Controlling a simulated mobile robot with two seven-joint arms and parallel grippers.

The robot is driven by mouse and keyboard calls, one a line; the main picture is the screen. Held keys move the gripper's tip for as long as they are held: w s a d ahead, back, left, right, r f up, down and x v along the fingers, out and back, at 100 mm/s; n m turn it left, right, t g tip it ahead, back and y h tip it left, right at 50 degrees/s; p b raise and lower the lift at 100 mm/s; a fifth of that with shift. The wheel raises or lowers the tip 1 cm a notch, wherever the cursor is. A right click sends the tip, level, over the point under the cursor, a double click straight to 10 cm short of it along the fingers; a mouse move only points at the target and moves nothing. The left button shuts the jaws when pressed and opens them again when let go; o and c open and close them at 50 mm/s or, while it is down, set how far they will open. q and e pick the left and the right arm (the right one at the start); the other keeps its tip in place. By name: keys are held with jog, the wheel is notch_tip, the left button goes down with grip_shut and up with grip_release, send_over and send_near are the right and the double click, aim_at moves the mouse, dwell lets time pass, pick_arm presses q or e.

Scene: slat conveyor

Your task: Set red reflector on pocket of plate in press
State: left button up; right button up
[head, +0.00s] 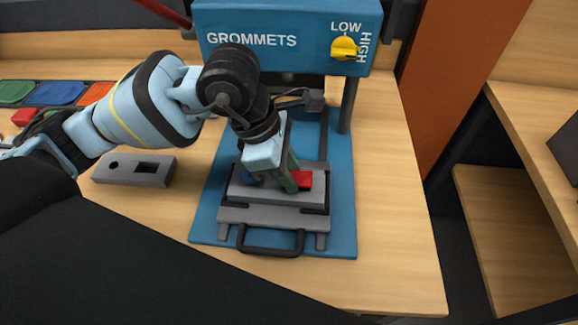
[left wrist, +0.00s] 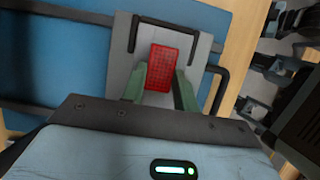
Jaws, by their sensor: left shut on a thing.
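The red reflector (head: 304,179) is a small red block at the grey plate (head: 262,213) in the blue press (head: 340,215). My left gripper (head: 291,182) is shut on the reflector, its green fingertips at the reflector's side. In the left wrist view the reflector (left wrist: 161,68) shows as a textured red rectangle between the green fingers (left wrist: 160,85), over the grey plate (left wrist: 125,62). The pocket is hidden under the reflector and gripper. I cannot tell whether the reflector touches the plate. My right gripper is not in view.
The press head with the GROMMETS label (head: 270,20) and a yellow knob (head: 344,48) stands behind my arm. A black handle (head: 270,252) is at the plate's front. A grey block with holes (head: 135,169) lies left. Coloured trays (head: 55,93) are at the far left.

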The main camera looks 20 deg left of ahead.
pick_arm(q)
jog(key=shift+f, duration=0.15)
dwell(0.5)
jog(key=o, duration=1)
jog(key=v, duration=0.7)
jog(key=shift+a+r, duration=0.2)
jog(key=shift+r, duration=0.2)
